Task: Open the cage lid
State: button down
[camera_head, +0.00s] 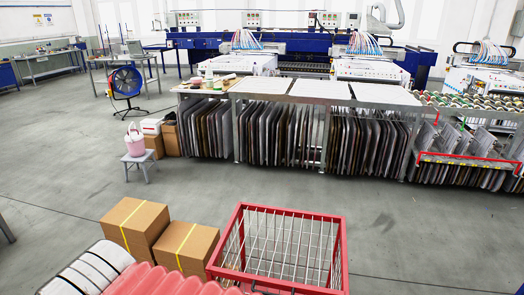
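The cage (337,262) has a red frame with pale wire mesh. It stands at the bottom centre of the head view, and its near side is cut off by the lower edge. Wire mesh (280,240) shows within the red top frame. I cannot tell whether this mesh is the lid or the walls seen through the top. No latch or handle can be made out clearly. My gripper is not in view.
Two cardboard boxes (135,226) with yellow straps and red corrugated sheets (165,282) sit left of the cage. A wrapped white roll (88,270) lies further left. Grey floor (430,235) is open to the right. Beyond is a long bench (318,89) over racked panels.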

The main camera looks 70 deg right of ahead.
aim_at(210, 267)
jog(key=u, duration=0.15)
jog(key=k, duration=1.5)
jog(key=z, duration=0.6)
jog(key=i, duration=1)
jog(key=z, duration=0.1)
